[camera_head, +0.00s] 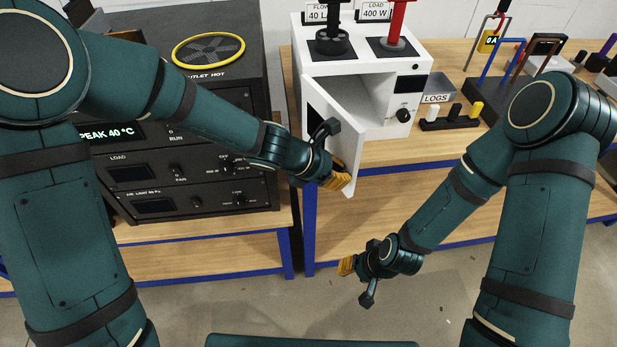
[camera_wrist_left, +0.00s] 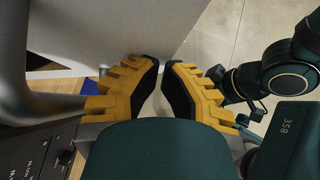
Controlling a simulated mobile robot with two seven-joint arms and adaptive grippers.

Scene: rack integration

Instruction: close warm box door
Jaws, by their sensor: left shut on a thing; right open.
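The warm box (camera_head: 372,72) is a white cabinet on the wooden bench, with a dark knob on its front. Its white door (camera_head: 345,118) is swung open toward me, hinged on the left, so part of the interior shows. My left gripper (camera_head: 340,180) is at the door's free edge, low down, and is shut on it. In the left wrist view the yellow fingers (camera_wrist_left: 163,88) are close together, with the pale door panel (camera_wrist_left: 140,28) just beyond them; the exact contact is hidden. My right gripper (camera_head: 358,268) is open and empty, low in front of the bench.
A black equipment rack (camera_head: 190,110) stands left of the box. A black and a red-handled fixture (camera_head: 396,38) sit on the box top. A logs bin (camera_head: 437,90) and black tray (camera_head: 450,120) stand right of it. Floor in front is clear.

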